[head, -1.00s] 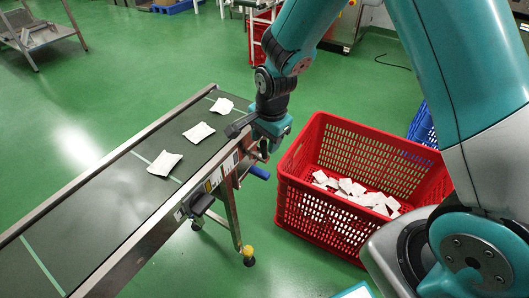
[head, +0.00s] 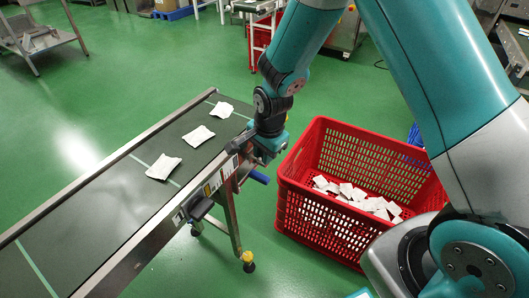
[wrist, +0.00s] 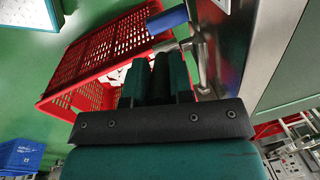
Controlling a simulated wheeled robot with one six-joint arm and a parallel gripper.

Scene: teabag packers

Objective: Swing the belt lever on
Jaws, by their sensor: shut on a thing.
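The belt conveyor (head: 130,262) runs diagonally at the left, with white teabag packets on its dark belt. A blue grip (head: 260,176) sticks out from its right side, below the rail; it also shows in the wrist view (wrist: 167,20), just beyond my fingertips, beside a short metal rod. I take this for the belt lever. My gripper (wrist: 161,62) is shut at the conveyor's side, by the lever. The exact hold between the fingers is hidden. In the head view my wrist covers most of the gripper.
A red crate (head: 300,212) with several white packets stands on the floor just right of the conveyor, close to my gripper. A blue crate (wrist: 20,157) shows in the wrist view.

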